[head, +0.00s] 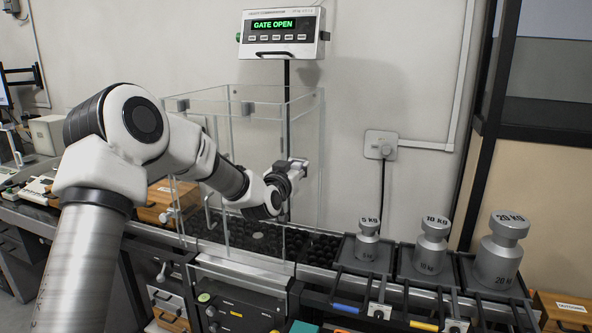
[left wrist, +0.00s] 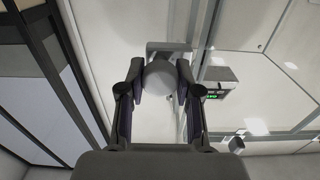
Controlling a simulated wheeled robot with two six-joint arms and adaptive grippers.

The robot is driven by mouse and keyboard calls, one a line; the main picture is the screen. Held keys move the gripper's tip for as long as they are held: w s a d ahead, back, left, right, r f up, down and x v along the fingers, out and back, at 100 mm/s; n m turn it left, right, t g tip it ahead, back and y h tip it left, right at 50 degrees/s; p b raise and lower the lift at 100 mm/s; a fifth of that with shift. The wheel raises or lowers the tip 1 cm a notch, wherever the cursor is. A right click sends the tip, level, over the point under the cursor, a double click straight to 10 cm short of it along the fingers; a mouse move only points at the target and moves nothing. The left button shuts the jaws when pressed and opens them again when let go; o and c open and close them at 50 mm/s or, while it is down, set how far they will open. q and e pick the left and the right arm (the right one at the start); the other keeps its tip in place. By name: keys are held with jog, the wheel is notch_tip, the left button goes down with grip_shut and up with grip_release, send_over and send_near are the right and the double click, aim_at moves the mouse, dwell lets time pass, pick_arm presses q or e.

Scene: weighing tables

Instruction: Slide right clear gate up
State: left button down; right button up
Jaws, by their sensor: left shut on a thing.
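The clear weighing enclosure (head: 255,112) stands in the middle of the head view, and its right clear gate (head: 307,130) is on the side towards the weights. My left gripper (head: 293,170) is at this gate. In the left wrist view my left gripper (left wrist: 159,72) is shut on a round grey knob (left wrist: 160,78), with one finger on each side of it. A grey bracket (left wrist: 168,47) shows behind the knob. How high the gate's lower edge stands is hard to tell through the clear panels. My right gripper is in neither view.
A display (head: 282,34) above the enclosure reads "GATE OPEN". Weights marked 5 KG (head: 368,240), 10 KG (head: 432,245) and 20 KG (head: 500,250) stand on trays to the right. Dark balls (head: 325,247) fill the track at the enclosure's base.

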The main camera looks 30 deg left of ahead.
pick_arm(q)
jog(key=shift+r, duration=0.35)
jog(key=c, duration=1.1)
grip_release()
jog(key=shift+o, duration=0.2)
jog(key=shift+f, duration=0.1)
jog(key=shift+s+d, duration=0.1)
jog(key=shift+s, duration=0.3)
jog(key=v, duration=1.1)
jog(key=shift+s+d, duration=0.1)
